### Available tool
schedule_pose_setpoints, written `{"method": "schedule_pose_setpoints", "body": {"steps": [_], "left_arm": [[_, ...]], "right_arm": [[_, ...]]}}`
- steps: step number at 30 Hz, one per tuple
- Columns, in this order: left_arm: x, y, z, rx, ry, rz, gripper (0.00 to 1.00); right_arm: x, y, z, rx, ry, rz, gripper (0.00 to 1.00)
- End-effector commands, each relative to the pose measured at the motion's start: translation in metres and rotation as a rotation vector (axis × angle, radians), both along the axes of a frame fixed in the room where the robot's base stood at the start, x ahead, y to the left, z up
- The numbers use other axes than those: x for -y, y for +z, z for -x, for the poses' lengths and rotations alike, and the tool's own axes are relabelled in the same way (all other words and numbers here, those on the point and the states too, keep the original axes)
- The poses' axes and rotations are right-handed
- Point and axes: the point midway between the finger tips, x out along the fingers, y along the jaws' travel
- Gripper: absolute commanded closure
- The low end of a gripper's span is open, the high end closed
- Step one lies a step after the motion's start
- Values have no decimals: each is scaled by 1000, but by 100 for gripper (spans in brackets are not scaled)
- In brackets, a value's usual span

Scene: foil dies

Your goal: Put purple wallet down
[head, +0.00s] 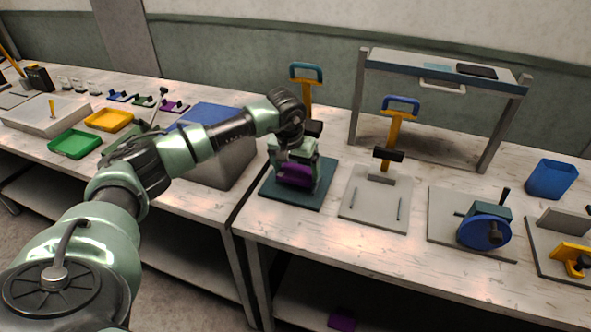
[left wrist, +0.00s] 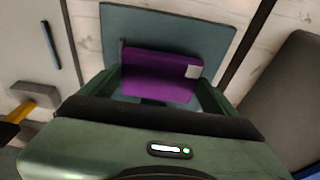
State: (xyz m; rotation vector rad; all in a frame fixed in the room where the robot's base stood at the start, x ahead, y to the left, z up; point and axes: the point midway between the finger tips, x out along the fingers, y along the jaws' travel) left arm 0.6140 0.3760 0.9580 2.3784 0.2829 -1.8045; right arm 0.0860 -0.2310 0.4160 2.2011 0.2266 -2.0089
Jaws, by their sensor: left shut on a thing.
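The purple wallet (head: 294,176) is held by my left gripper (head: 296,170), which is shut on it. In the left wrist view the wallet (left wrist: 158,74) is a flat purple rectangle with a pale patch at one corner, between the two green fingers (left wrist: 155,92). It is over the dark teal base plate (head: 318,197) of the press with the teal handle (head: 306,73). I cannot tell whether the wallet touches the plate. My arm hides part of that press. My right gripper is not in view.
A press with a blue handle (head: 401,104) stands on a grey plate to the right. A grey box with a blue top (head: 228,160) stands to the left, beside my arm. A raised shelf (head: 440,72) is behind. A purple item (head: 342,320) lies below the table.

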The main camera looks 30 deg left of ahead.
Motion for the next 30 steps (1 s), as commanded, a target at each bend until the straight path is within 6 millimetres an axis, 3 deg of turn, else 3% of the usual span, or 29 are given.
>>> {"method": "schedule_pose_setpoints", "body": {"steps": [4,25,26,27,30], "left_arm": [[0,-13,0,-1,0,-1,58],[0,-27,0,-1,2,-1,58],[0,-28,1,-4,2,-2,7],[0,-28,1,-5,1,-2,0],[0,-29,2,-7,0,-2,0]], "right_arm": [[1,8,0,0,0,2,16],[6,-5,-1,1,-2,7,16],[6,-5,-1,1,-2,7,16],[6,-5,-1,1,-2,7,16],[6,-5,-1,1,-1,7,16]]}}
